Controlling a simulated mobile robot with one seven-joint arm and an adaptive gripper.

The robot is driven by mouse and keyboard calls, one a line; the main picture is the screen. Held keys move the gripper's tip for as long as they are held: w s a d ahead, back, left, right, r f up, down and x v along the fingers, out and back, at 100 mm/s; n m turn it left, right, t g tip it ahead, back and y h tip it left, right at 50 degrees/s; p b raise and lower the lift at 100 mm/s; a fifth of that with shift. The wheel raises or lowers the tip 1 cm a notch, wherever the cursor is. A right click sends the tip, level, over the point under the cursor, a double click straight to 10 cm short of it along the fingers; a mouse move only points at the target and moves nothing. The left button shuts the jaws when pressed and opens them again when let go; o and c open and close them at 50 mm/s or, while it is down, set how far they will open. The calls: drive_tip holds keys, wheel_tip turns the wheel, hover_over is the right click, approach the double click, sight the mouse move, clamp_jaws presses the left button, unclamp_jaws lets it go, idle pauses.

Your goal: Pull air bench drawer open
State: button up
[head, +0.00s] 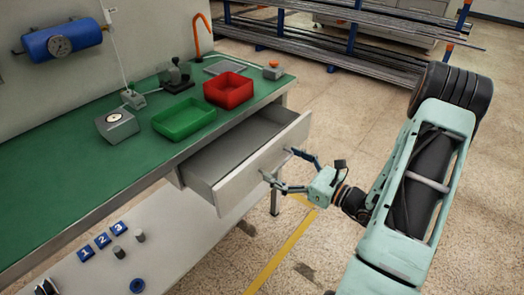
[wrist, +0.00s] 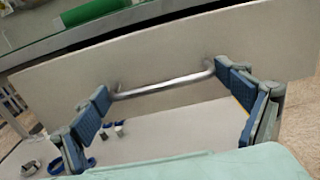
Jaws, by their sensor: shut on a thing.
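The air bench (head: 60,190) has a green top, and its grey drawer (head: 262,165) stands pulled out under the front edge, with an empty-looking interior. In the wrist view the drawer front (wrist: 60,85) crosses the picture, with a silver bar handle (wrist: 165,87) on it. My gripper (head: 277,164) is at the drawer front, its blue-padded fingers spread wide. In the wrist view the fingers (wrist: 163,84) sit at the two ends of the handle, shut on it lengthwise. In the head view the handle is too small to make out.
A green tray (head: 184,130), a red bin (head: 229,103) and a dial gauge (head: 117,118) stand on the bench top. A lower shelf (head: 170,245) carries blue numbered blocks (head: 103,240) and small cylinders. A rack of bars (head: 345,40) stands behind. The floor right of the drawer is clear.

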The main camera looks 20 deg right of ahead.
drive_tip(key=v, duration=1.2)
drive_tip(key=shift+w, duration=0.1)
drive_tip(key=o, duration=1.4)
drive_tip(key=v, duration=1.2)
drive_tip(key=shift+p, duration=0.3)
